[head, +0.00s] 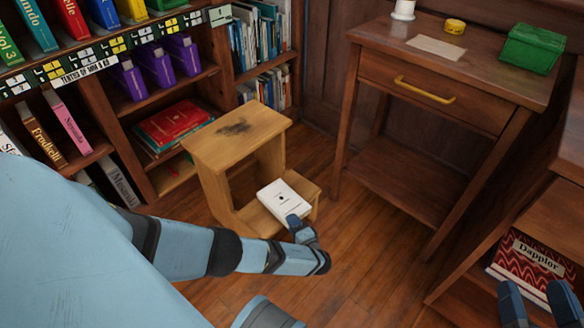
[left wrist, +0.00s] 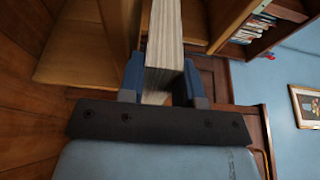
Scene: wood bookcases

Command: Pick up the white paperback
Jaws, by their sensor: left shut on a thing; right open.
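The white paperback (head: 282,199) lies at the lower step of a small wooden step stool (head: 235,135) in the head view, cover up, with a small dark mark on it. My left gripper (head: 297,221) is at the book's near edge. In the left wrist view the left gripper (left wrist: 162,85) is shut on the paperback (left wrist: 164,40), with a blue finger on each side and the page edges showing. I cannot tell whether the book still touches the step. My right gripper (head: 537,303) is open and empty at the lower right of the head view.
A wooden side table (head: 430,85) with a drawer stands at the right, holding a green box (head: 531,48) and a yellow tin (head: 455,25). A bookcase (head: 190,90) fills the left and back. A red-patterned book (head: 535,264) sits in a low shelf near my right gripper.

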